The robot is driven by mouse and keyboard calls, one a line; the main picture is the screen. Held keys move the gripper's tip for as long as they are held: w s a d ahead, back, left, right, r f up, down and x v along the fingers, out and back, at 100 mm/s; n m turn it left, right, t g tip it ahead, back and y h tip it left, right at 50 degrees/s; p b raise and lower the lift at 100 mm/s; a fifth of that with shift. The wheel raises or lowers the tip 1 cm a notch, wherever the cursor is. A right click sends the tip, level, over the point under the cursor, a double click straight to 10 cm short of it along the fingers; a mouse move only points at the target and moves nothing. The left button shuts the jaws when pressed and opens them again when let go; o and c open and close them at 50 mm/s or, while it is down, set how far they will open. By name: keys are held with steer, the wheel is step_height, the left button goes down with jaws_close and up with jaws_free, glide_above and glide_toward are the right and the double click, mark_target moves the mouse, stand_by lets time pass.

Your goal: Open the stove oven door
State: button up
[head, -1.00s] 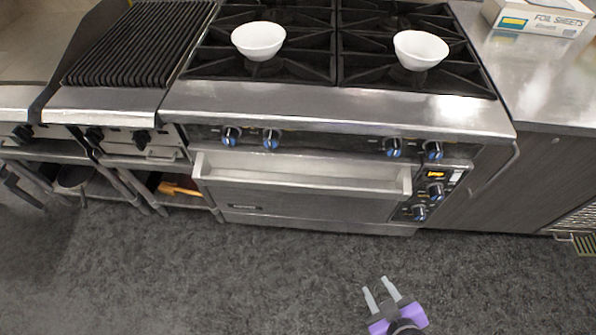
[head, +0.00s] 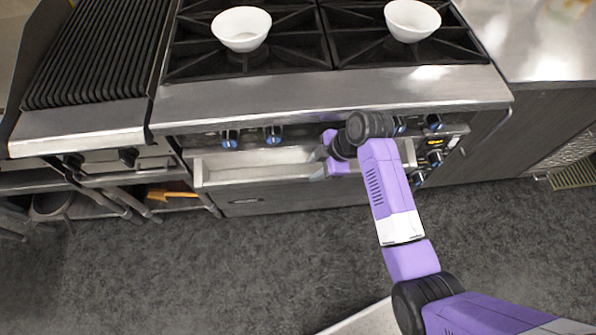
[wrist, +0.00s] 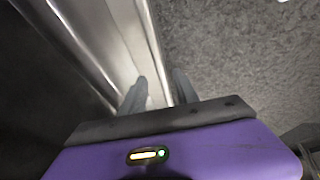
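The stove oven door (head: 290,196) is on the front of the stove, below the knobs. In the head view my wrist and arm hide the handle's right part.
Blue-ringed knobs (head: 273,136) line the panel just above the handle. Two white bowls (head: 241,28) (head: 412,20) sit on the burner grates. A grill (head: 95,55) is at the left and a steel counter (head: 535,50) at the right. The grey floor (head: 250,260) before the stove is clear.

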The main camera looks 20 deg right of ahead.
mark_target(306, 175)
steer(key=x, duration=0.7)
jaws_close()
stand_by(1.4)
